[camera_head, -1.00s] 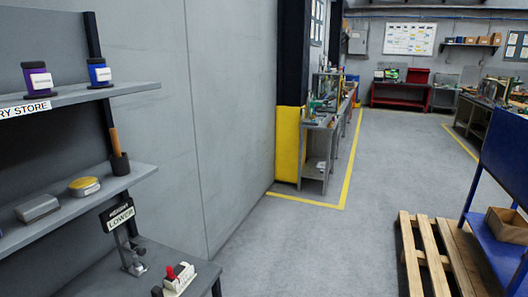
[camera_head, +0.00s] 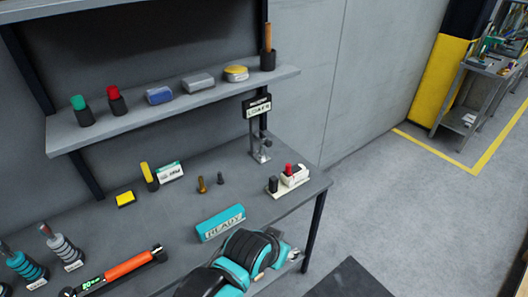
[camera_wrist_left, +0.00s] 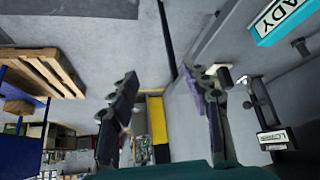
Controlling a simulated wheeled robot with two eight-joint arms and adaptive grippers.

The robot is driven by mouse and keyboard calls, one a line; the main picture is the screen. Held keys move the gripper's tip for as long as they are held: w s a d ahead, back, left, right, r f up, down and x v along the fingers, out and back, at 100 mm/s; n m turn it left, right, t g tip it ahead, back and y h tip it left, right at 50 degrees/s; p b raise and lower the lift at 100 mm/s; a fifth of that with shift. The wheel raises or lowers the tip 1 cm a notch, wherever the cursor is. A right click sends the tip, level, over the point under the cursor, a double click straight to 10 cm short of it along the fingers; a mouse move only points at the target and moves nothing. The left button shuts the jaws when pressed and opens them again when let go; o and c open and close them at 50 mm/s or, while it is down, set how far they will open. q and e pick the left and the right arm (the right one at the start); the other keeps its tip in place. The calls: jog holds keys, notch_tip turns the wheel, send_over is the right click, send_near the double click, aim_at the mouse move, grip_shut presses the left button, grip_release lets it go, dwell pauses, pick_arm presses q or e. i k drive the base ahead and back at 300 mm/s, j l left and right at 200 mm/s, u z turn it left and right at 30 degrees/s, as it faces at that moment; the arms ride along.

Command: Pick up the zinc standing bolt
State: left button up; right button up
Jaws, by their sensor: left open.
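The zinc bolt (camera_head: 221,179) stands upright on the grey bench, small and dark grey. A brass-coloured bolt (camera_head: 202,185) stands just left of it. My left gripper (camera_wrist_left: 165,92) is open and empty in the left wrist view, its two dark fingers spread apart above the floor. In the head view my teal and black left arm shows at the bench's front edge, in front of the bolts and not touching them. A small dark grey piece near the READY block in the wrist view may be a bolt; I cannot tell. My right gripper is not seen.
A teal READY block (camera_head: 220,222) lies between my arm and the bolts. A LOWER sign stand (camera_head: 260,148) and a white block with a red button (camera_head: 293,175) stand to the right. An orange-handled tool (camera_head: 125,266) lies front left. A shelf (camera_head: 180,107) overhangs the back.

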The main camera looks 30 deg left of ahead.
aim_at(262, 155)
jog(key=i+u, duration=0.15)
jog(key=i, duration=0.8)
